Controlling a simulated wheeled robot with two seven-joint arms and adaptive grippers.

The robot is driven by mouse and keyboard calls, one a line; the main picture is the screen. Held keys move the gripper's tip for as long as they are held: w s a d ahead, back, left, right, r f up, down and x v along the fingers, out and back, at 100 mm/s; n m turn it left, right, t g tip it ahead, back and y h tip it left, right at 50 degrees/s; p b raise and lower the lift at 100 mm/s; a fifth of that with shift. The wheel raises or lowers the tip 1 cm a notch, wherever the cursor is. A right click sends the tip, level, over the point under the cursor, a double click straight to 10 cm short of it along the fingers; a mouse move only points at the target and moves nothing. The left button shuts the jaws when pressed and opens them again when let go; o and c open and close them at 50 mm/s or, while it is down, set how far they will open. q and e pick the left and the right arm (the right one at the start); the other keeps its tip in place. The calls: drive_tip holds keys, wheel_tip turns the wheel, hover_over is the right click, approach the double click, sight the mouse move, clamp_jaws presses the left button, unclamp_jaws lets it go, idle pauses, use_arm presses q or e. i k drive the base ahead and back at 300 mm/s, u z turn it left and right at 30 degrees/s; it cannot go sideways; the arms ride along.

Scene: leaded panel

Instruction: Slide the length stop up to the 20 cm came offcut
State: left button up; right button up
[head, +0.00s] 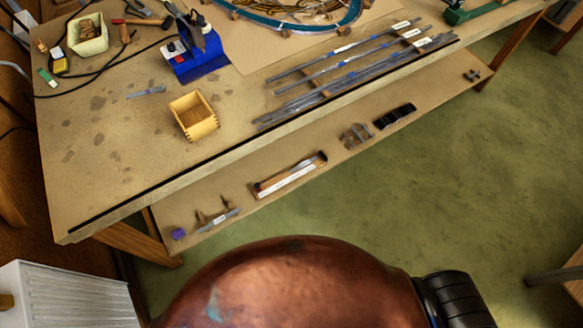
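Several long grey came strips (345,70) lie on the right part of the bench, some with white labels too small to read. I cannot tell which piece is the 20 cm offcut. A green tool (462,14) sits at the bench's far right, cut off by the top edge of the head view. I cannot make out a length stop on it or elsewhere. Neither of my grippers is in view.
The wooden bench (90,180) has a dark front edge and a lower shelf (225,185) with small tools. A wooden box (194,116), a blue stand (199,62) and a cream tub (88,34) stand on top. The front left is mostly clear. Green floor (430,180) lies open at right.

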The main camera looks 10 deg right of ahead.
sight(257, 186)
drive_tip(key=u, duration=2.45)
drive_tip(key=k, duration=0.85)
drive_tip(key=z, duration=2.3)
